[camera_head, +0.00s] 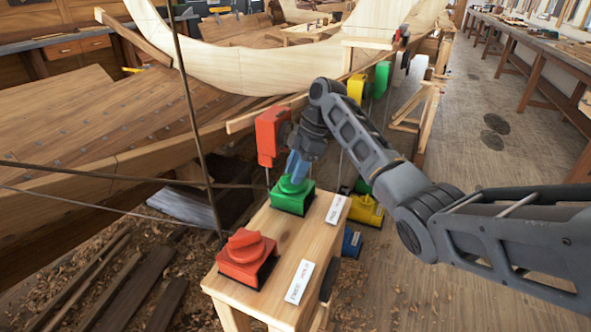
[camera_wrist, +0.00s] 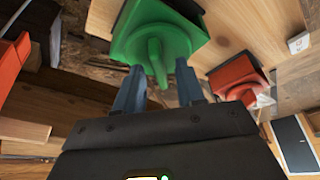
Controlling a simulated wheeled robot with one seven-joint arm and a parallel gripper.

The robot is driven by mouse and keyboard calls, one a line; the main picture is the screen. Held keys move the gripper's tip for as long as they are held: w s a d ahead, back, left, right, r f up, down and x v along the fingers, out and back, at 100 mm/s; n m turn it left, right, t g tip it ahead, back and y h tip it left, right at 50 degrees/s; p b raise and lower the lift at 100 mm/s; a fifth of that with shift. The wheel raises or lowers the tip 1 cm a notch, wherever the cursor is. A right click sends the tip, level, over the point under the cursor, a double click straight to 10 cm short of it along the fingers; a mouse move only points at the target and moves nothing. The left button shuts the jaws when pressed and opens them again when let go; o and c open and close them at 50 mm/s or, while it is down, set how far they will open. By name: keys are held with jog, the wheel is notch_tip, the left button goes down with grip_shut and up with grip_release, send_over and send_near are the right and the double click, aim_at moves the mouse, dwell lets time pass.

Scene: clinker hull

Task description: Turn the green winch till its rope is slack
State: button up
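The green winch (camera_head: 293,196) stands on a wooden bench, with a red winch (camera_head: 247,258) nearer on the same bench. In the wrist view the green winch (camera_wrist: 155,40) has a raised grip at its middle, between the blue fingers of my gripper (camera_wrist: 160,88). The fingers are apart, with gaps beside the grip; whether they touch it I cannot tell. In the head view my gripper (camera_head: 297,170) points down onto the green winch from above. Dark ropes run left from near the bench; which is the green winch's rope, and whether it is taut, I cannot tell.
Labels (camera_head: 299,281) lie on the bench (camera_head: 270,299). A red-orange block (camera_head: 270,136) hangs just left of my gripper. Yellow (camera_head: 367,211) and blue (camera_head: 352,243) winches sit low behind the bench. The planked hull (camera_head: 110,115) fills the left. The floor at right is open.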

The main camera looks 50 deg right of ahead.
jog(key=v, duration=0.7)
jog(key=shift+d+r+b, duration=0.15)
jog(key=shift+r+b, duration=0.2)
jog(key=shift+b, duration=0.05)
jog(key=shift+s, duration=0.1)
